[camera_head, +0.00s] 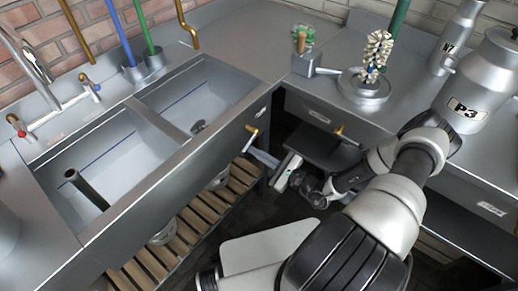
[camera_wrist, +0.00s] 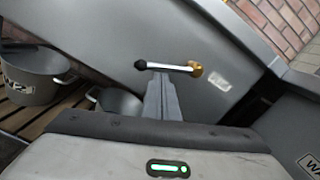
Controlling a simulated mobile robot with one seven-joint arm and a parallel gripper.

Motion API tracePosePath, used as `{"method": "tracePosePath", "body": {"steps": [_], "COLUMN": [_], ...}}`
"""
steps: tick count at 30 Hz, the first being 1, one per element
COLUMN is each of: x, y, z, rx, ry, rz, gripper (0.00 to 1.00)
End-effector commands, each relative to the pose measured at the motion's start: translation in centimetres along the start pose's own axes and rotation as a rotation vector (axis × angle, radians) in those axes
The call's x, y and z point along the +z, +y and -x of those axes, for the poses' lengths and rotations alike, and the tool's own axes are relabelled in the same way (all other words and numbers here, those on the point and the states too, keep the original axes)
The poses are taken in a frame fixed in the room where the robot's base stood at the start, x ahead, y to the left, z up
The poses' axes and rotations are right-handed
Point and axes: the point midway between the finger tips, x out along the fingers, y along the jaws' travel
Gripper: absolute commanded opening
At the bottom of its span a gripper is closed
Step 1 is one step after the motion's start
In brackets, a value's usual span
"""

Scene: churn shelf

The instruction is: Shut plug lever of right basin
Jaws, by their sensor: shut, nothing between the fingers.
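The right basin (camera_head: 190,85) is a grey metal sink basin with a dark drain (camera_head: 198,127) in its floor. Its plug lever (camera_head: 252,129) is on the front panel near the right end. In the wrist view the lever (camera_wrist: 170,67) has a brass pivot at right, a pale rod, and a black knob at left; the rod lies nearly level in that picture. My gripper (camera_head: 254,153) is shut and empty, in front of the panel. In the wrist view its fingertips (camera_wrist: 161,76) reach the rod's lower edge; I cannot tell whether they touch.
The left basin (camera_head: 120,150) holds an upright dark pipe (camera_head: 86,189). A slatted wooden shelf (camera_head: 185,220) with pots lies under the sinks. The right counter (camera_head: 325,85) carries a brush stand (camera_head: 365,88) and a metal churn (camera_head: 475,90). Another brass lever (camera_head: 340,130) is on its front.

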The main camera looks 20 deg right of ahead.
Motion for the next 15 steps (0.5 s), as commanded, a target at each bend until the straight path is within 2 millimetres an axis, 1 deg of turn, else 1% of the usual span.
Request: {"method": "tracePosePath", "body": {"steps": [1, 9, 13, 15], "x": [0.6, 1.9, 2.3, 2.5], "y": [0.0, 0.3, 0.3, 0.3], "z": [0.0, -0.1, -0.1, -0.1], "rx": [-0.002, -0.014, -0.018, -0.018], "ry": [-0.002, -0.001, -0.001, -0.001], "rz": [-0.043, -0.266, -0.347, -0.35], "gripper": [0.0, 0.0, 0.0, 0.0]}}
